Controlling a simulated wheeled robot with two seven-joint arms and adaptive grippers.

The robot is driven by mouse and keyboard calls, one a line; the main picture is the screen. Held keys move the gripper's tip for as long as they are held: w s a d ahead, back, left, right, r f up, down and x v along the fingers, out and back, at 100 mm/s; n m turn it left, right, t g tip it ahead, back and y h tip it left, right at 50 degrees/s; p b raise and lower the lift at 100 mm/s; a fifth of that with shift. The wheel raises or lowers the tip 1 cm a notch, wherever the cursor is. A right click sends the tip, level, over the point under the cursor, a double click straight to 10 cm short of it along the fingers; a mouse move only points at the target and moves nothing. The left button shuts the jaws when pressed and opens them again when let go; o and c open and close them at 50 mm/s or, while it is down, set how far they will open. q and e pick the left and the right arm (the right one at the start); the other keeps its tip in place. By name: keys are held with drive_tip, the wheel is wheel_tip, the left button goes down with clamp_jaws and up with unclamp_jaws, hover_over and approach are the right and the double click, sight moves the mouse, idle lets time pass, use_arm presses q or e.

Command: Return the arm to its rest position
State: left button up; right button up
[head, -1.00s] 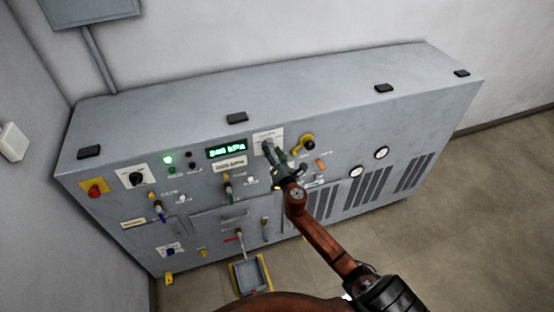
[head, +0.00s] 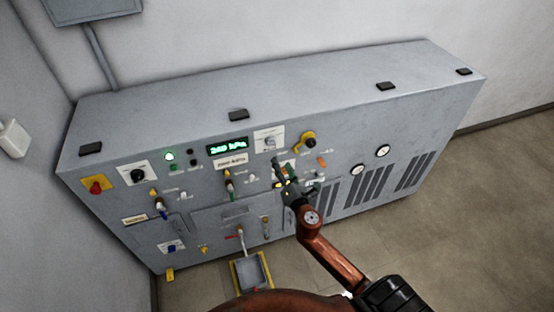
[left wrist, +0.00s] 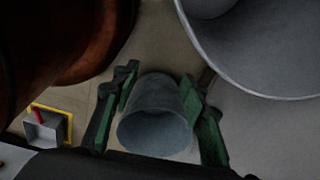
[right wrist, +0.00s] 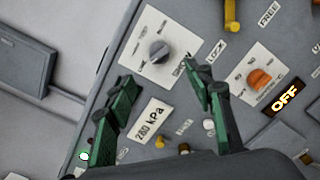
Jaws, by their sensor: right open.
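My right gripper (head: 281,170) is in front of the grey control cabinet (head: 340,90), just below the grey rotary knob (head: 269,143) on its white plate. In the right wrist view, my right gripper (right wrist: 165,85) has its green fingers wide apart with nothing between them. The grey knob also shows there (right wrist: 158,52), beyond the fingertips and apart from them. My left gripper (left wrist: 160,82) shows only in the left wrist view, its fingers apart. A grey rounded shape lies in line between them; I see no clear grip on it.
A yellow-edged tray (head: 236,276) sits on the floor below. The floor at the right (head: 440,220) is clear.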

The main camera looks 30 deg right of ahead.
drive_tip(key=s+d+f+m+g+y+b, duration=0.1)
drive_tip(key=s+d+f+m+g, duration=0.2)
drive_tip(key=f, duration=1.4)
drive_tip(key=s+f+m+g+b, duration=0.1)
drive_tip(key=s+f+m+g, duration=0.3)
drive_tip(key=f, duration=1.3)
drive_tip(key=s+a+f+m+g+y+b, duration=0.15)
drive_tip(key=s+f+m+g, duration=0.35)
drive_tip(key=s+f, duration=1.3)
drive_tip(key=s+a+f+m+g, duration=0.1)
drive_tip(key=s+a+f+m, duration=0.2)
drive_tip(key=s+f, duration=0.3)
drive_tip(key=s+a+f+m+g+y+b, duration=0.1)
drive_tip(key=s+f+m, duration=0.3)
drive_tip(key=s, duration=1)
drive_tip(key=s+a+f+m+g+b, duration=0.1)
drive_tip(key=s+a+f+m, duration=0.3)
drive_tip(key=s+f, duration=0.6)
drive_tip(key=shift+s+a+g+y, duration=0.35)
drive_tip(key=shift+s+g, duration=0.15)
drive_tip(key=shift+g, duration=0.2)
